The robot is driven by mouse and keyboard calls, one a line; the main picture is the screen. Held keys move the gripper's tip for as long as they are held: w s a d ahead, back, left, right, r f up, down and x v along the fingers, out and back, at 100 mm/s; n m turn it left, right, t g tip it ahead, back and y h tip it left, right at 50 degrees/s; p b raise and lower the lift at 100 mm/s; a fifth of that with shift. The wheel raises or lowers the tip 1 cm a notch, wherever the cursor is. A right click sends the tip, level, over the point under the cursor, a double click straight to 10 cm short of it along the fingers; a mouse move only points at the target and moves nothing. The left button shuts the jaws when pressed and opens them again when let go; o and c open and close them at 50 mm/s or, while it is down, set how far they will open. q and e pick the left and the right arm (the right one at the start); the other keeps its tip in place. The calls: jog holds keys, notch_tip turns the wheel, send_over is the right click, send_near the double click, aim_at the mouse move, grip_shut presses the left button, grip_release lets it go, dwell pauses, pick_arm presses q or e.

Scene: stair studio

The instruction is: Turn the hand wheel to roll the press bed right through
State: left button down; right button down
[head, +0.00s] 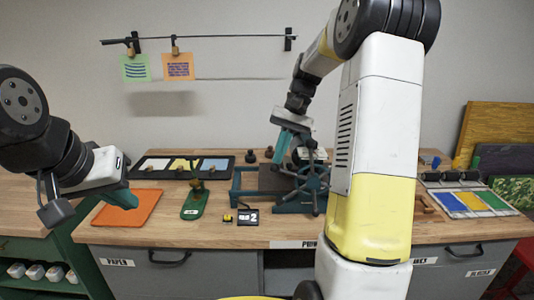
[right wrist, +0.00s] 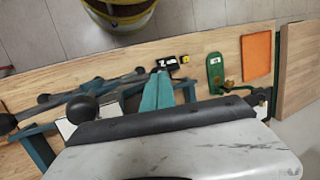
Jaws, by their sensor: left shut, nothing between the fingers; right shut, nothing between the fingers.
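The hand wheel (head: 311,187) is dark, with spokes and knobs, on the near right side of the teal-framed press (head: 236,190) on the bench. My right gripper (head: 280,158) points down over the press, just left of the wheel's upper part, with its teal fingers shut and empty. In the right wrist view the shut fingers (right wrist: 155,103) show beside the wheel's dark spokes and round knobs (right wrist: 83,109); I cannot tell if they touch. The press bed is partly hidden by the wheel and gripper. My left gripper (head: 122,198) is shut and empty over the orange mat.
A black tray (head: 150,168) stands behind. My right arm hides the bench right of the wheel.

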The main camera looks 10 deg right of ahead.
aim_at(277, 202)
jog(key=shift+w+a+f+h, duration=0.1)
jog(key=shift+a+f+h, duration=0.4)
jog(key=shift+d+f+m+g+h, duration=0.2)
jog(key=shift+f+g+h, duration=0.45)
jog(key=shift+f+h, duration=1.9)
jog(key=shift+d+f+m+g+h, duration=0.1)
jog(key=shift+f+m+g+h, duration=0.45)
jog(key=shift+f+h, duration=2.05)
jog(key=shift+d+f+m+g+h, duration=0.1)
jog(key=shift+f+g+h, duration=0.7)
jog(key=shift+f+h, duration=1.75)
jog(key=shift+f+y, duration=0.45)
jog(key=shift+y, duration=0.05)
